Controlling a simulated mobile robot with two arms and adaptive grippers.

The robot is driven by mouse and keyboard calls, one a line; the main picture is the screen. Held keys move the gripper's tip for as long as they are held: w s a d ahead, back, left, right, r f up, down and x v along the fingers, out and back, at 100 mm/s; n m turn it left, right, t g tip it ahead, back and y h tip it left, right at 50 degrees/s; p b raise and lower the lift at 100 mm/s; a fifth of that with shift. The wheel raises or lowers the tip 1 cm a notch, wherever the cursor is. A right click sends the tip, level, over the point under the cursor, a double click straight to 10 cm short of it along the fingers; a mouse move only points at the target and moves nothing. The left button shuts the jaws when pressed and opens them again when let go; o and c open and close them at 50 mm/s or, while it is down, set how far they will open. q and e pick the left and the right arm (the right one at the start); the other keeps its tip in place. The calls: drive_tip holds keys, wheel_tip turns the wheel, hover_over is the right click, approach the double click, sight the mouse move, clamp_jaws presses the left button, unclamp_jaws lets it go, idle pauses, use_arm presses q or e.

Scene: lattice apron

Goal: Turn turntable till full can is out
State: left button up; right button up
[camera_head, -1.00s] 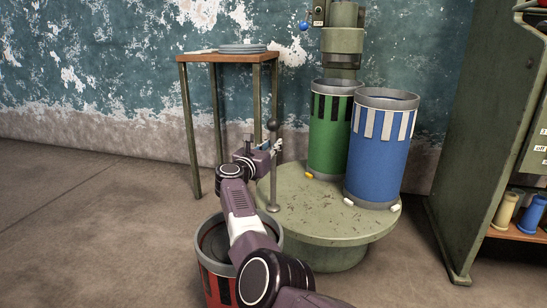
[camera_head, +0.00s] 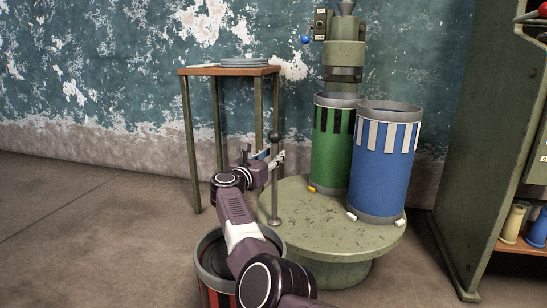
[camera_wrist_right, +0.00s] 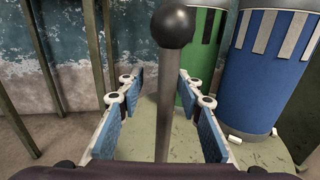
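The round green turntable (camera_head: 310,226) stands on the floor with an upright metal post (camera_head: 275,185) topped by a dark ball knob at its left edge. A green can (camera_head: 327,155) stands on it under the machine's spout, and a blue can (camera_head: 381,165) with white stripes stands to its right. I cannot see how full either is. My right gripper (camera_head: 277,158) is at the post. In the right wrist view its blue-padded fingers (camera_wrist_right: 163,118) are open, one on each side of the post (camera_wrist_right: 168,95), with gaps. My left gripper is not in view.
A small table (camera_head: 230,71) with plates stands behind left. The green machine column (camera_head: 345,55) rises behind the cans. A green cabinet (camera_head: 468,150) is at the right. The left floor is clear.

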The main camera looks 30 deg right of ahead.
drive_tip(key=shift+s+d+r, duration=0.1)
drive_tip(key=shift+r, duration=0.35)
wheel_tip(320, 180, up, 9)
drive_tip(key=shift+r, duration=0.1)
idle(0.6)
